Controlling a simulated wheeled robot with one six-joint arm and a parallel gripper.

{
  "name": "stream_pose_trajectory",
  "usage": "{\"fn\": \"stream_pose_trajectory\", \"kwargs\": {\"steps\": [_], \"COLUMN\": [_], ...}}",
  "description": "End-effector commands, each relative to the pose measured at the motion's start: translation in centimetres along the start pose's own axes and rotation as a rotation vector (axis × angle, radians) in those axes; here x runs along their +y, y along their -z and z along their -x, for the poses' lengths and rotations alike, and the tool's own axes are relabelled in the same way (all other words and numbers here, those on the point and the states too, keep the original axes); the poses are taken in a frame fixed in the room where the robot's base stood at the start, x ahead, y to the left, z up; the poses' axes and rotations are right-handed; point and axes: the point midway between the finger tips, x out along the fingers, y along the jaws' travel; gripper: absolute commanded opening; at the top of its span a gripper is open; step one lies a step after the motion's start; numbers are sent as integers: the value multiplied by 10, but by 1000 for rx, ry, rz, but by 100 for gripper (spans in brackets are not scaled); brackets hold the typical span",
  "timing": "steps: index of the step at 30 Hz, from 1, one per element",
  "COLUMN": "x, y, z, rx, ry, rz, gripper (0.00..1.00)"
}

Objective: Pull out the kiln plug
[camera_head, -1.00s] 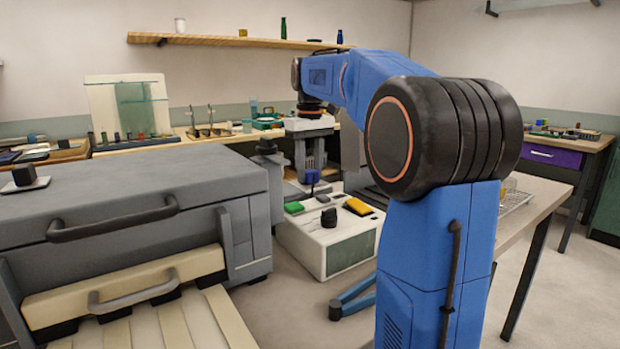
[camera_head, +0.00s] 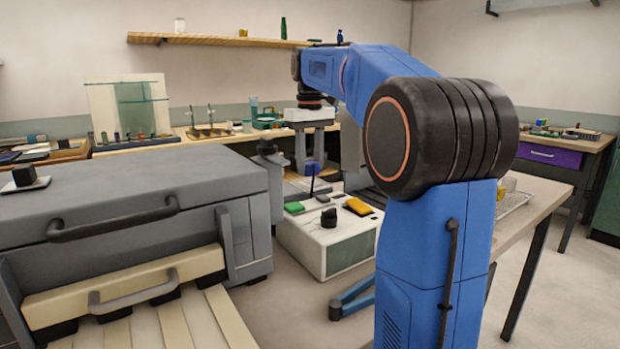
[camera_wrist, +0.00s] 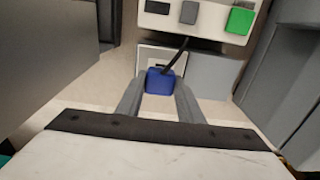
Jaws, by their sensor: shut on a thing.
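The blue kiln plug (camera_wrist: 160,83) sits between the fingertips of my gripper (camera_wrist: 160,98) in the wrist view, with a black cord (camera_wrist: 178,55) running from it toward the control box. In the head view the plug (camera_head: 308,167) shows small and blue between the fingers of my gripper (camera_head: 311,165), beyond the control box (camera_head: 325,235). My gripper is shut on the plug. A pale plate (camera_wrist: 150,57) shows beside the plug in the wrist view. Whether the plug's pins touch a socket is hidden.
The grey kiln (camera_head: 130,205) with its handles fills the left. The control box carries a green button (camera_head: 294,208), a yellow button (camera_head: 359,208) and a black knob (camera_head: 329,217). A grey post (camera_head: 268,165) stands close left of my gripper.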

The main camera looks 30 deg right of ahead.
Motion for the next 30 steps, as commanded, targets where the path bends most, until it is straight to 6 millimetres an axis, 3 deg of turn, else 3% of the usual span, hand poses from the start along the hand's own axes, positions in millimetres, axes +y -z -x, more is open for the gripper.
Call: {"fn": "stream_pose_trajectory", "kwargs": {"steps": [30], "x": [0], "y": [0], "z": [33], "rx": [1], "ry": [0], "rz": [0], "gripper": [0]}}
